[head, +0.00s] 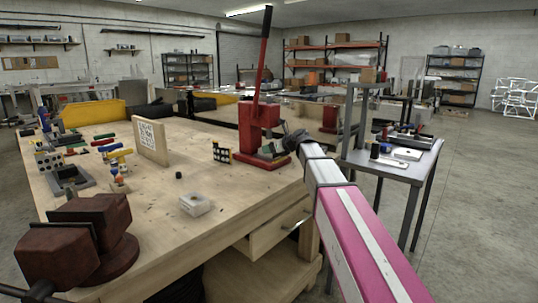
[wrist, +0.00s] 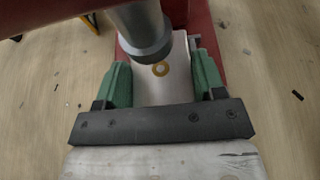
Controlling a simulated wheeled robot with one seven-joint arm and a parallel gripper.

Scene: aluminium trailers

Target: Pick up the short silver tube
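The red press (head: 258,125) with a long lever stands on the wooden workbench. My gripper (head: 292,142) is at the press's right side in the head view, small and dark there. In the wrist view my gripper (wrist: 160,76) has its two green fingers wide apart, with a pale flat surface between them. A short silver cylinder (wrist: 143,30) with a darker end collar hangs over the gap, near red parts of the press. I cannot tell whether it is the tube or part of the press. The fingers appear to hold nothing.
A small clear box (head: 195,204), a black cylinder (head: 179,175), an upright wooden board with a printed sheet (head: 152,138) and a dark red vise (head: 85,238) are on the workbench (head: 235,190). A grey table (head: 390,165) stands to the right. Open floor lies further right.

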